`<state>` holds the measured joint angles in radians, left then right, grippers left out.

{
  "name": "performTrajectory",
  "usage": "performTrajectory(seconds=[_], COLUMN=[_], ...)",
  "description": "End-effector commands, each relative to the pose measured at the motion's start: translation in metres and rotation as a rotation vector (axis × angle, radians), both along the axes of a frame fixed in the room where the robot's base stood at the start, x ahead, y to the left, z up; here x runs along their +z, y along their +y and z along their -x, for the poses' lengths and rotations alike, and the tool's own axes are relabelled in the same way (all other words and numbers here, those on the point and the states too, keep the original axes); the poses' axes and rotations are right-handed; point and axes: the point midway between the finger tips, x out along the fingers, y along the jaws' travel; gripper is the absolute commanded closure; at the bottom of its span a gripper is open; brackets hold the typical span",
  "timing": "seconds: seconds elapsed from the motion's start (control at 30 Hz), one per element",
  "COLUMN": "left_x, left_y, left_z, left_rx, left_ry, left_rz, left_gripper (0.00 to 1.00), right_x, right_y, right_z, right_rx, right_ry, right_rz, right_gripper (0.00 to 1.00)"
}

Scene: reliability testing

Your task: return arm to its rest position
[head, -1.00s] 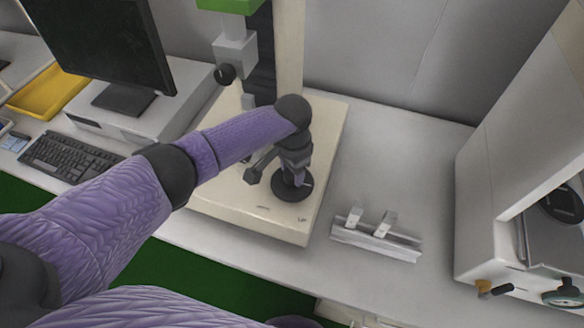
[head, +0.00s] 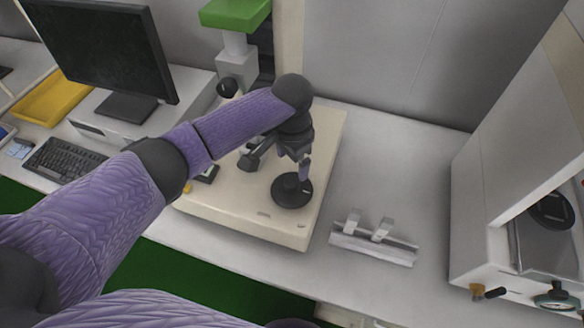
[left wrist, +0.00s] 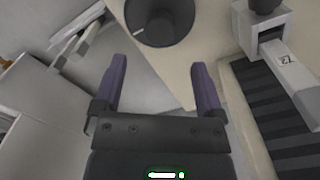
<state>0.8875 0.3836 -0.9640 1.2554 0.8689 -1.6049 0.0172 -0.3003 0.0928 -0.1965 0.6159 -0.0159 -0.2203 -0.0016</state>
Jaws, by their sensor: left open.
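My left arm comes in from the left, in purple sleeve with black joints. Its gripper (head: 302,168) points down over the cream machine base (head: 245,205), above the round black disc (head: 292,192) that sits on it. In the left wrist view the two purple fingers (left wrist: 160,78) are spread apart with nothing between them. The black disc (left wrist: 160,22) is beyond the fingertips there, apart from them. My right gripper is not in view.
A green-topped test stand (head: 235,14) rises behind the base. A metal rail with two blocks (head: 373,245) lies to the right on the bench. A white machine (head: 480,235) stands at far right. A monitor (head: 100,50), keyboard (head: 62,160) and yellow tray (head: 48,98) are left.

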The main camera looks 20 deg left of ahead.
Motion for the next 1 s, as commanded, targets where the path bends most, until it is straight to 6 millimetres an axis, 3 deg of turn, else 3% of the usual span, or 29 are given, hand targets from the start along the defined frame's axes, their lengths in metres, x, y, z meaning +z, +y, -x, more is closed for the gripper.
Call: performTrajectory(seconds=[0.03,0.2,0.67,0.77,0.9,1.0], left_x=[0.014,0.033,0.032,0.016,-0.015,-0.022], left_y=[0.0,0.0,-0.001,-0.018,-0.056,-0.062], left_z=[0.0,0.0,0.002,0.019,0.076,0.108], left_rx=[-0.001,0.0,-0.003,-0.036,-0.058,0.006], left_ry=[-0.003,-0.001,0.001,-0.001,-0.049,-0.104], left_rz=[0.001,0.0,0.002,0.043,0.181,0.248], left_gripper=[0.1,0.1,0.1,0.1,0.1,0.1], right_x=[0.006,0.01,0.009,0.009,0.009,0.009], right_y=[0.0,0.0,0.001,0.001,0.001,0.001], right_z=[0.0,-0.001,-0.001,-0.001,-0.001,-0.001], right_rx=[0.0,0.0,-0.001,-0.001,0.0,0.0], right_ry=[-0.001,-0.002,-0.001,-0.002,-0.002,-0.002], right_rz=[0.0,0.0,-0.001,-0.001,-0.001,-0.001], right_gripper=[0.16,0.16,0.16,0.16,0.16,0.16])
